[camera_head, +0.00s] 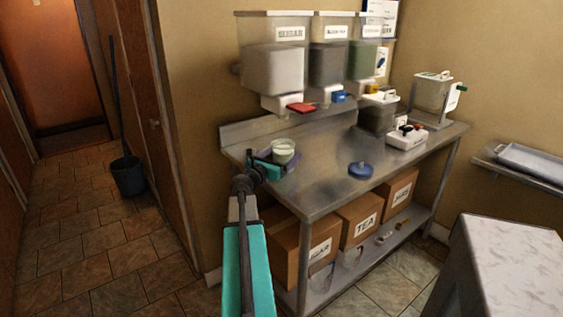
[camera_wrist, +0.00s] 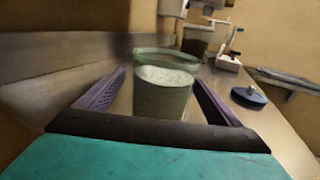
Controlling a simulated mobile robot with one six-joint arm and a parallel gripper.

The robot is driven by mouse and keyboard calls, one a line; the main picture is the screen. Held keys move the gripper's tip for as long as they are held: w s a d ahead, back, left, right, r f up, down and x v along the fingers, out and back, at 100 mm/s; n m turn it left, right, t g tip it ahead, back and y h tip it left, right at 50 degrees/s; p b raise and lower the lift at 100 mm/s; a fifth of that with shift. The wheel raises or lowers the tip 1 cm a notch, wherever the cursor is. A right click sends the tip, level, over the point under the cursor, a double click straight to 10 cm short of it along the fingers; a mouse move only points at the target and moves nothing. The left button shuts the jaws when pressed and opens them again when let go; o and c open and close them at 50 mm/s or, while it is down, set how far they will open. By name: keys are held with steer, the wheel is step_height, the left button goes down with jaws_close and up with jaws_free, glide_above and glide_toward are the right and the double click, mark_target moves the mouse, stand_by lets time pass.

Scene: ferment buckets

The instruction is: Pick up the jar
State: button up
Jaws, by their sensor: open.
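The jar (camera_head: 283,151) is a pale greenish glass vessel with whitish contents. It stands upright near the left end of the metal table (camera_head: 330,160). In the wrist view the jar (camera_wrist: 163,92) sits between the two purple fingers of my gripper (camera_wrist: 155,95), with gaps on both sides. My gripper (camera_head: 270,163) is open around the jar at table height. The fingers do not appear to touch it. The wrist view hides the jar's base behind the dark gripper bar.
A blue lid (camera_head: 360,170) lies on the table to the right, also visible in the wrist view (camera_wrist: 248,96). Wall dispensers (camera_head: 274,62) hang above the jar, one with a red tap (camera_head: 301,107). A white device (camera_head: 406,137) stands farther right.

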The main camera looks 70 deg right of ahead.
mark_target(288, 143)
steer(key=shift+s+d, duration=0.25)
steer(key=shift+d, duration=0.8)
steer(key=shift+s+d, duration=0.25)
steer(key=shift+d, duration=0.8)
steer(key=shift+r, duration=0.1)
steer(key=c, duration=1.8)
steer(key=shift+r, duration=0.15)
steer(key=shift+r+p, duration=0.3)
steer(key=shift+r, duration=0.95)
steer(key=w+a+b, duration=0.1)
steer(key=a, duration=0.4)
steer(key=w+a+b, duration=0.1)
steer(key=a, duration=0.4)
steer(key=w+a+b, duration=0.1)
steer(key=a, duration=0.4)
steer(key=shift+a+r, duration=0.15)
steer(key=b, duration=0.5)
steer(key=shift+w+a, duration=0.1)
steer(key=shift+a, duration=0.25)
